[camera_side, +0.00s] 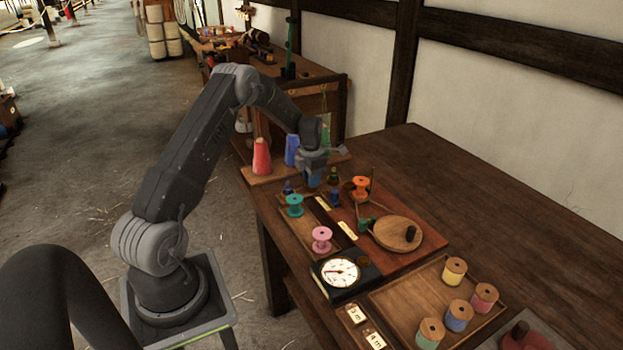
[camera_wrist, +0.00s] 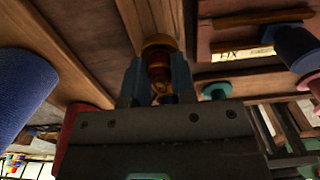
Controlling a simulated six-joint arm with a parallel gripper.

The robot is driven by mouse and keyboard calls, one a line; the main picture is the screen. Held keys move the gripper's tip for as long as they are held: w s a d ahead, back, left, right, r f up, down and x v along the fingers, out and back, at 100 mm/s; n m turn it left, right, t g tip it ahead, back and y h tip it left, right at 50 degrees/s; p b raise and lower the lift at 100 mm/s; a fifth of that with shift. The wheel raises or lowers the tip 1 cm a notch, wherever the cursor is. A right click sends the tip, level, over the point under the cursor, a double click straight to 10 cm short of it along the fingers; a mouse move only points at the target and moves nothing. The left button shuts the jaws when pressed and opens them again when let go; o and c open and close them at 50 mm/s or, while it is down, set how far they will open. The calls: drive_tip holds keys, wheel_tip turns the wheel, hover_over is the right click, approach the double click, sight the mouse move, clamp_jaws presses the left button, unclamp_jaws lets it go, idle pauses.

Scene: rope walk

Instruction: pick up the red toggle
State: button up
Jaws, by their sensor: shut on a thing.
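My gripper (camera_side: 315,178) hangs low over the far left end of the bench in the side view, close to small dark toggles. In the wrist view my gripper (camera_wrist: 160,78) has its two blue-grey fingers closed on a small piece with an amber top and a dark red body, which looks like the red toggle (camera_wrist: 159,71). Its lower part is hidden behind the gripper body. In the side view the held piece is hidden by the gripper. A small green toggle (camera_side: 333,174) and a blue one (camera_side: 333,198) stand just right of the gripper.
The bench's right part (camera_side: 480,200) is clear.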

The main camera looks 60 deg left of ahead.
drive_tip(key=shift+r, duration=4)
